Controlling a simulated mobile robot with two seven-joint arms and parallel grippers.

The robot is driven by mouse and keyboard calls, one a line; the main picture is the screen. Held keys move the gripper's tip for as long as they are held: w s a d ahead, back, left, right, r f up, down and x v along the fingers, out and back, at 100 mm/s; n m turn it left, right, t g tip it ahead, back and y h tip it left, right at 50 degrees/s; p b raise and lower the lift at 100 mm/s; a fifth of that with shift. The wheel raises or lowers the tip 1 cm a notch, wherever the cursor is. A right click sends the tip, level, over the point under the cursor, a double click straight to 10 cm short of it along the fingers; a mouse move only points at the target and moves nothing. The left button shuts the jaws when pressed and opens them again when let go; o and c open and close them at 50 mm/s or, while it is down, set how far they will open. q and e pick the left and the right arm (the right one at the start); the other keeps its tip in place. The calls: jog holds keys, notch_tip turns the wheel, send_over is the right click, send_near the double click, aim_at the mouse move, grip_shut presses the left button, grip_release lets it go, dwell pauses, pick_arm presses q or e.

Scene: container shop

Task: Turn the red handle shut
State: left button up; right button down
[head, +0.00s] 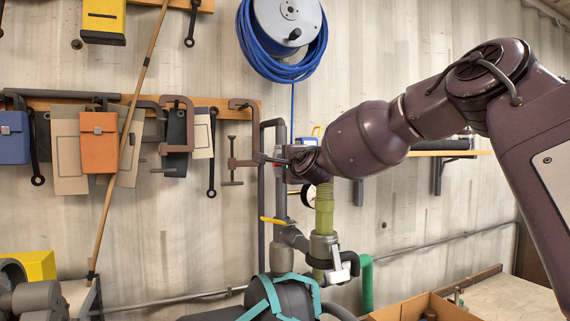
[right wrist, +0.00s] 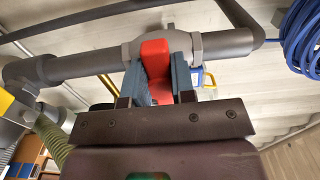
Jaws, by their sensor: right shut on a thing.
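The red handle (right wrist: 155,56) sits on a grey valve (right wrist: 180,42) in a grey pipe (right wrist: 90,64) in the right wrist view. The handle sticks out from the valve toward me, between my right gripper's two fingers. My right gripper (right wrist: 158,82) is shut on it. In the head view my right gripper (head: 284,164) is at the upright pipe (head: 279,200) near the middle, and only a speck of red shows there. How far the handle is turned is hard to tell. My left gripper is in neither view.
A yellow lever (head: 272,220) is on the piping below my gripper. A green hose (head: 324,205) hangs just right of it. A blue hose reel (head: 285,40) is above. Clamps (head: 177,125) and an orange pouch (head: 99,142) hang on the wall at left.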

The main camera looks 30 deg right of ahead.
jog(key=c, duration=1)
grip_release()
jog(key=shift+o, duration=0.2)
jog(key=s+b, duration=0.2)
jog(key=s, duration=0.9)
jog(key=shift+a, duration=0.3)
jog(key=shift+w, duration=0.1)
